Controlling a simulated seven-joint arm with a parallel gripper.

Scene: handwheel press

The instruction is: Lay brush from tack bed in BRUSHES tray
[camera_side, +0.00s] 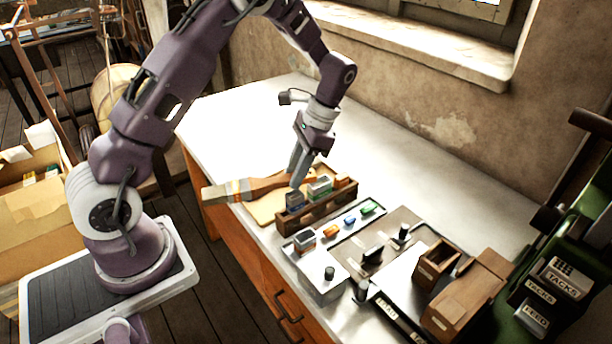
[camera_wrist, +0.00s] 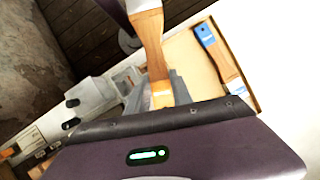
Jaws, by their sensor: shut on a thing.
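My gripper (camera_side: 298,178) is shut on the handle of a wooden brush (camera_side: 258,187), near its end. The brush lies roughly level, with its metal band and pale bristle end pointing left, past the table edge in the side view. In the wrist view the brush handle (camera_wrist: 150,48) runs up from my fingers (camera_wrist: 160,92). A shallow tan tray (camera_side: 268,211) shows below the brush. In the wrist view this tray (camera_wrist: 186,50) holds a second brush with a blue end (camera_wrist: 209,40). Its label is not readable, and the height of the held brush above it is hard to tell.
A wooden rack (camera_side: 318,211) with small grey-topped blocks stands beside the tray. Coloured pieces, black knobs and wooden boxes (camera_side: 466,292) lie farther right. A green machine (camera_side: 560,275) marked TACKS and FEED stands at far right. The back-left tabletop (camera_side: 245,122) is clear.

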